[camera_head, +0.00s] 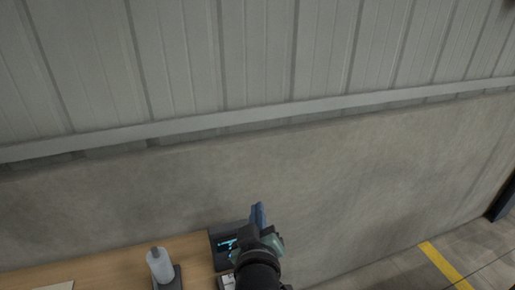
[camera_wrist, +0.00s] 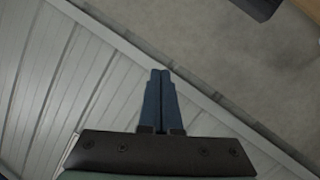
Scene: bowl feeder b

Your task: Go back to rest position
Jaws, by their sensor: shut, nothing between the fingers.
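My gripper (camera_head: 257,211) shows at the bottom centre of the head view, with its blue fingers pointing up in the picture toward the wall. In the wrist view my gripper (camera_wrist: 160,73) has its two blue fingers side by side, touching, with nothing between them. It is shut and empty. In the head view my wrist covers part of the desk and of a dark screen behind it.
A wooden desk (camera_head: 110,268) stands at the lower left with a grey-white bottle (camera_head: 160,266) and a dark screen (camera_head: 224,245). A concrete wall (camera_head: 340,180) with metal panels above fills the background. Open floor with a yellow line (camera_head: 444,265) lies right.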

